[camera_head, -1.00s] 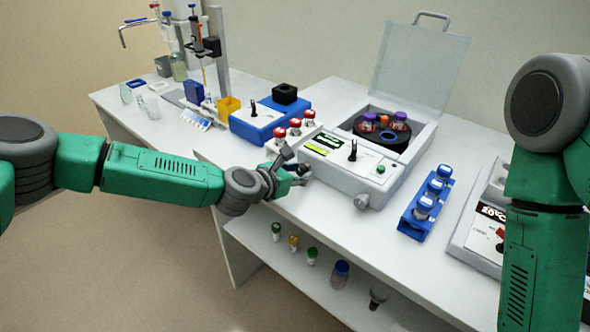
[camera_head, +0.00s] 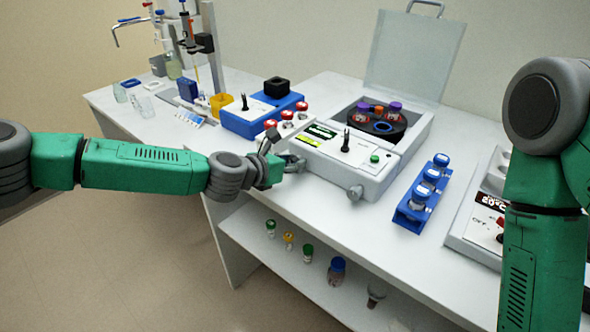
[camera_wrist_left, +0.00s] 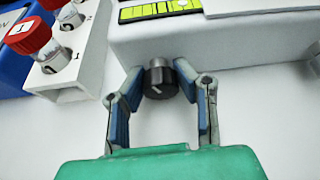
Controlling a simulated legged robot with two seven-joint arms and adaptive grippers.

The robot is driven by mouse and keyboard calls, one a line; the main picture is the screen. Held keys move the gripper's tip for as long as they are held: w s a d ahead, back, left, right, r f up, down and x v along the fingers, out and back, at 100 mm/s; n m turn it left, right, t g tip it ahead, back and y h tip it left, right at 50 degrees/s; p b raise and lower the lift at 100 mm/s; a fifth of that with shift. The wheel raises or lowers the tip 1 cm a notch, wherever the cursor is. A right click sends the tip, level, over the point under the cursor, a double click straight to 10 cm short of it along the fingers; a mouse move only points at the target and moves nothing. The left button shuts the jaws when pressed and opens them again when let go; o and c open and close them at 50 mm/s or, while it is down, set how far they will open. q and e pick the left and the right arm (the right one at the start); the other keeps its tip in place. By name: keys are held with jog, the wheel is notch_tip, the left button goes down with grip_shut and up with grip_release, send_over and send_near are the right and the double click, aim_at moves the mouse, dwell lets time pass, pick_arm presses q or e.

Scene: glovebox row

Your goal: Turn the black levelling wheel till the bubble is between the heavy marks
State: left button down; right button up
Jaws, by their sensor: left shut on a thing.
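The black levelling wheel (camera_wrist_left: 161,82), with a pale pointer line, sits low on the front of the white centrifuge (camera_head: 378,178). My left gripper (camera_wrist_left: 163,88) has its two fingers on either side of the wheel and is shut on it. In the head view my left gripper (camera_head: 287,160) is at the centrifuge's front left corner and the wheel is hidden there. The yellow-green level strip (camera_wrist_left: 158,9) with dark marks is above the wheel; it also shows in the head view (camera_head: 309,143). I cannot make out the bubble clearly. My right gripper is out of view.
A white rack with red-capped vials (camera_wrist_left: 28,35) stands close left of my left gripper. A blue rack of vials (camera_head: 424,195) stands right of the centrifuge, whose lid (camera_head: 415,55) is open. Several small bottles stand on the lower shelf (camera_head: 260,255).

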pick_arm(q)
jog(key=b, duration=0.1)
jog(key=n+h+b, duration=0.1)
jog(key=b, duration=0.1)
jog(key=shift+a+f+g, duration=0.1)
jog(key=shift+f+g, duration=0.15)
jog(key=shift+g, duration=0.05)
jog(key=shift+r+n+g+h+b, duration=0.15)
jog(key=shift+n+h+b, duration=0.15)
jog(key=shift+n+b, duration=0.3)
jog(key=shift+n+g+h+b, duration=0.15)
jog(key=shift+n+h+b, duration=0.15)
jog(key=shift+n+b, duration=0.3)
jog(key=c, duration=1.6)
grip_release()
jog(key=shift+a, duration=0.1)
jog(key=o, duration=0.4)
jog(key=shift+a, duration=0.1)
jog(key=shift+s+a+r, duration=0.1)
jog(key=shift+s+r, duration=0.05)
jog(key=shift+a, duration=0.1)
